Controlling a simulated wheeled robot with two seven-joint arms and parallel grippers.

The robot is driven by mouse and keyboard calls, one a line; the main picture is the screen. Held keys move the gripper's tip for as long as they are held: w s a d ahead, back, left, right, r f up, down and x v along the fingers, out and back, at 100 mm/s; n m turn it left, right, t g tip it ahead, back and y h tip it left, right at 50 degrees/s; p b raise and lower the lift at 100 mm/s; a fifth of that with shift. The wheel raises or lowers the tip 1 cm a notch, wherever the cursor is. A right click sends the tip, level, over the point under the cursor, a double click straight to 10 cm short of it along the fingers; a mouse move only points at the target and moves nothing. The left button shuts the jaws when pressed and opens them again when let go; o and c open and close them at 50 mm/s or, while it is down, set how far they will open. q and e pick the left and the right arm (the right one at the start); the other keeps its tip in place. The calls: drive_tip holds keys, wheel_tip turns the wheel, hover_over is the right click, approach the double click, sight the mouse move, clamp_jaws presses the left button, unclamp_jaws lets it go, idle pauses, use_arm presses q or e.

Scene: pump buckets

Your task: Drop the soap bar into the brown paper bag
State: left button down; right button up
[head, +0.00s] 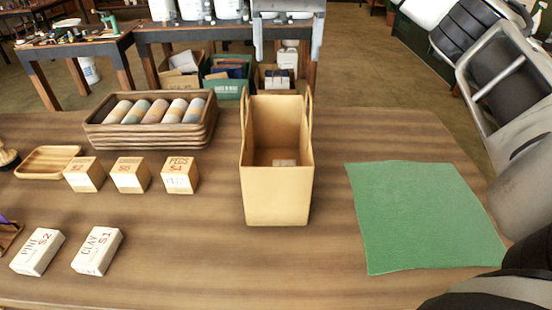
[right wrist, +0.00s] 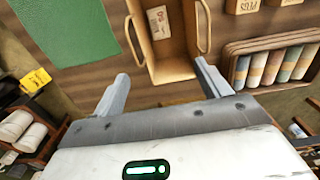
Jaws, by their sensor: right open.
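The brown paper bag (head: 277,197) stands upright and open on the table, with two handles. A small pale bar (head: 284,162) lies inside on its floor; in the right wrist view this bar (right wrist: 160,22) shows red marks within the bag (right wrist: 172,70). Two white labelled soap bars, PINE (head: 37,252) and CLAY (head: 97,251), lie on the table at the front left. My right gripper (head: 287,55) is open and empty above the far side of the bag; its spread fingers also show in the right wrist view (right wrist: 162,70). My left gripper is not in view.
A green mat (head: 420,215) lies right of the bag. Left of it are a wooden crate (head: 150,137) of rolled bars, several small cardboard boxes (head: 131,176) and a shallow wooden tray (head: 30,168). The table's front middle is clear.

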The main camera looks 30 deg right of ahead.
wheel_tip(320, 180, up, 12)
drive_tip(key=shift+f, duration=0.15)
idle(0.6)
